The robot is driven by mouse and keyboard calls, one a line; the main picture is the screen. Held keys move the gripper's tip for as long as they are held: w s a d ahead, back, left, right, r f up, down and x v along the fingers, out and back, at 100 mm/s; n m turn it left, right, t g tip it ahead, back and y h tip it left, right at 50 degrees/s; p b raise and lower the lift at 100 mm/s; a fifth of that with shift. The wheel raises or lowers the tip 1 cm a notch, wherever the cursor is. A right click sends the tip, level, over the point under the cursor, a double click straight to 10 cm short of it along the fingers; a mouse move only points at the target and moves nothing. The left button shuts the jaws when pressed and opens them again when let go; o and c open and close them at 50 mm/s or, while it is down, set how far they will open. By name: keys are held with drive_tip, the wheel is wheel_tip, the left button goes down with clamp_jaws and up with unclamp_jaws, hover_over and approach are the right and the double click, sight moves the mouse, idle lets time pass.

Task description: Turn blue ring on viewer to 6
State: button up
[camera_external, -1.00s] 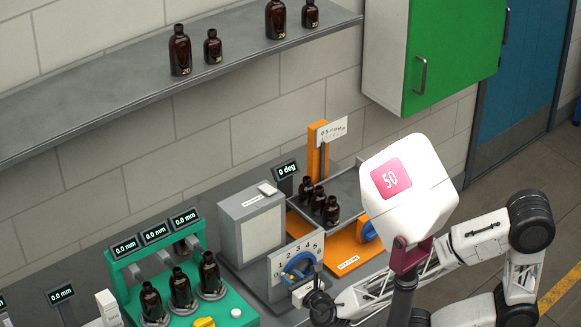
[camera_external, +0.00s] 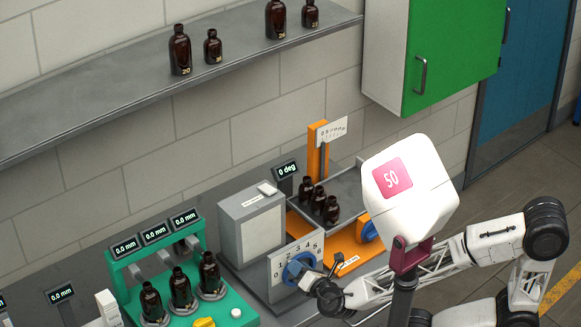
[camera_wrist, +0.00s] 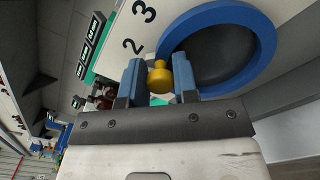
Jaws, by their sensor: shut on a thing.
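The viewer's white dial plate (camera_external: 311,244) carries numerals 0 to 6 in an arc around the blue ring (camera_external: 290,272). In the wrist view the blue ring (camera_wrist: 265,58) surrounds a dark round lens. A yellow knob (camera_wrist: 159,80) at the ring's edge sits between my two blue-grey fingers, and my gripper (camera_wrist: 159,75) is shut on it. The numerals 2 and 3 show beyond the fingers. The numeral beside the knob is hidden, so its exact setting cannot be told. In the external view my gripper (camera_external: 311,279) is at the ring's lower right.
A grey box (camera_external: 250,235) stands left of the dial. An orange stand (camera_external: 318,155) with a tray of bottles (camera_external: 331,210) is behind it. A green fixture (camera_external: 236,292) with several amber bottles is at left. A display (camera_external: 287,168) reads 0 deg.

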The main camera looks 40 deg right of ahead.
sight(320, 273)
drive_tip(key=d+m, duration=0.1)
drive_tip(key=m, duration=0.2)
drive_tip(key=d+m, duration=0.1)
drive_tip(key=m, duration=0.1)
drive_tip(key=shift+d+r+m, duration=0.3)
drive_tip(key=shift+d+r, duration=0.05)
drive_tip(key=shift+r, duration=0.05)
drive_tip(key=d+m, duration=0.1)
drive_tip(key=m, duration=0.1)
drive_tip(key=shift+d+m, duration=0.1)
drive_tip(key=shift+m, duration=0.2)
drive_tip(key=m, duration=0.1)
drive_tip(key=d+m, duration=0.1)
drive_tip(key=m, duration=0.1)
drive_tip(key=shift+d+f, duration=0.25)
drive_tip(key=shift+f, duration=0.05)
drive_tip(key=m, duration=0.1)
drive_tip(key=d+f+m, duration=0.1)
drive_tip(key=m, duration=0.3)
drive_tip(key=shift+d+f, duration=0.35)
drive_tip(key=shift+d, duration=0.05)
drive_tip(key=shift+d+f+m, duration=0.15)
drive_tip(key=shift+f+m, duration=0.2)
drive_tip(key=shift+m, duration=0.5)
drive_tip(key=shift+d+f+m, duration=0.15)
drive_tip(key=shift+f+m, duration=0.2)
drive_tip(key=shift+m, duration=0.55)
drive_tip(key=shift+d+f+m, duration=0.15)
drive_tip(key=shift+f+m, duration=0.2)
drive_tip(key=shift+m, duration=0.5)
